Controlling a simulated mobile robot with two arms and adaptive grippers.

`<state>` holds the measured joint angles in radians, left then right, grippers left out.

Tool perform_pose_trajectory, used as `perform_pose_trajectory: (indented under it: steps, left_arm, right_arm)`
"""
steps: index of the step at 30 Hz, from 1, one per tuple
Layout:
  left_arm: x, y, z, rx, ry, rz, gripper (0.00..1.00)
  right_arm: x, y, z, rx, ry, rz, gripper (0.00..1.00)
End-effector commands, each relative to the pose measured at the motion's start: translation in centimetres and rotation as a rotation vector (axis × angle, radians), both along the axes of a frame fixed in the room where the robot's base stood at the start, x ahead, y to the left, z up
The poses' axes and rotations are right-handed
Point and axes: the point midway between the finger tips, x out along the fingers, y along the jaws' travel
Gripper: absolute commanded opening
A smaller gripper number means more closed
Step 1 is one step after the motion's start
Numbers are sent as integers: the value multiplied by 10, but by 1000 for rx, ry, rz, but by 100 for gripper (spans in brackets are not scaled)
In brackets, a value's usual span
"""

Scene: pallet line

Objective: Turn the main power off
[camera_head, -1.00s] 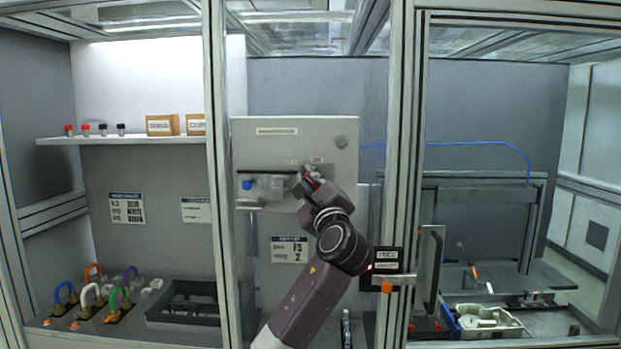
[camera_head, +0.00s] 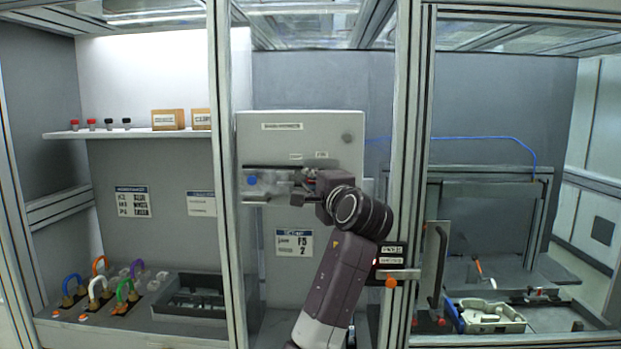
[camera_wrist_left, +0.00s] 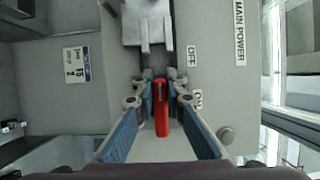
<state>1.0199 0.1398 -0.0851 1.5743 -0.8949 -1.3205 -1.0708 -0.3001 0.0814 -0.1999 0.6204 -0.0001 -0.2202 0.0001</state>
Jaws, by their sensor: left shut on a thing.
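The main power box (camera_head: 300,135) is a grey cabinet in the middle of the head view. Its red switch handle (camera_wrist_left: 162,122) shows in the left wrist view, beside the OFF label (camera_wrist_left: 192,56) and the ON label (camera_wrist_left: 197,98). The MAIN POWER label (camera_wrist_left: 240,32) is at the upper right there. My left gripper (camera_wrist_left: 161,90) is shut on the red handle, with one finger on each side. In the head view, the left gripper (camera_head: 303,184) is at the box front and mostly hides the handle. I cannot tell exactly which position the switch is in. My right gripper is not in view.
Frame posts (camera_head: 404,150) stand on both sides of the box. A door handle (camera_head: 436,270) is right of my arm. Coloured padlocks (camera_head: 97,287) stand at lower left.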

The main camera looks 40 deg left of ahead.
Motion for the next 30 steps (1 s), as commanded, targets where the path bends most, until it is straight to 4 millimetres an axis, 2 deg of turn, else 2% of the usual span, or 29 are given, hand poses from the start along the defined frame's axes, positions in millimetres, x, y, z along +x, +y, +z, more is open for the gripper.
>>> perform_pose_trajectory:
  steps: [17, 18, 22, 30]
  left_arm:
    - [0, 0, -3, -31, -14, 0, 0]
    - [0, 0, -3, -31, -14, 0, 13]
    - [0, 0, -2, -30, -14, 0, 27]
    - [0, 0, -1, -28, -16, 0, 29]
  right_arm:
    - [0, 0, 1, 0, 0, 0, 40]
    - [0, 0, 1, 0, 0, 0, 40]
    - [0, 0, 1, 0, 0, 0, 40]
    - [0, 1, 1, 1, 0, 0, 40]
